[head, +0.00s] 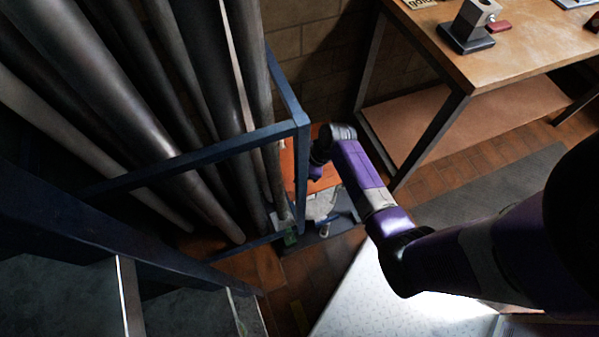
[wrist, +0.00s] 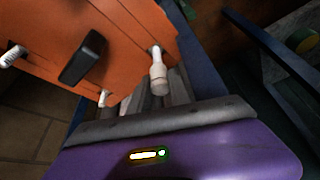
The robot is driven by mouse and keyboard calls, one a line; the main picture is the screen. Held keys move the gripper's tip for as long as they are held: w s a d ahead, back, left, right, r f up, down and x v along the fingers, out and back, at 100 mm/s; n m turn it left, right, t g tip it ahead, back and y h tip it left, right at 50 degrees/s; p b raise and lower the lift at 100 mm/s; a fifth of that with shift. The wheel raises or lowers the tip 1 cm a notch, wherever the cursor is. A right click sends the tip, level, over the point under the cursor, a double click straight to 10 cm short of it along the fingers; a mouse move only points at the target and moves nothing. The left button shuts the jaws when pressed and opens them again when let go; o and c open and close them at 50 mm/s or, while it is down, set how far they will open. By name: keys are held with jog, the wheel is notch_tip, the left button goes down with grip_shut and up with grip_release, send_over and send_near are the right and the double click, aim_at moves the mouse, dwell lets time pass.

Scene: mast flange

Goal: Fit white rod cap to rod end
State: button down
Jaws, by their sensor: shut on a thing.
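An orange panel (wrist: 110,30) fills the upper left of the wrist view, with a black handle-like block (wrist: 83,57) on it. A white, stepped cylindrical piece (wrist: 158,78), which looks like the rod cap, stands at the panel's right side. My gripper (wrist: 162,100) is shut around its near end, its grey fingers partly hidden behind the hand's edge. The piece's far, narrower end meets or overlaps the panel edge; I cannot tell whether it is on a rod end. In the head view my arm reaches down by the orange panel (head: 300,165), and the fingertips are hidden.
More white rod-like pieces show at the panel's left (wrist: 12,57) and lower edge (wrist: 103,97). A blue frame (head: 215,152) around large dark pipes (head: 130,90) stands close left of my arm. A wooden table (head: 525,45) stands at upper right. Brick floor lies between.

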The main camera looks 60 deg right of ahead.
jog(key=shift+f+b, duration=1.4)
jog(key=shift+f, duration=0.45)
jog(key=c, duration=1.1)
grip_release()
jog(key=shift+c, duration=0.2)
jog(key=shift+r, duration=0.15)
jog(key=p+v, duration=0.1)
jog(key=v, duration=0.6)
jog(key=shift+s+r, duration=0.15)
jog(key=shift+r, duration=0.1)
jog(key=shift+d, duration=0.1)
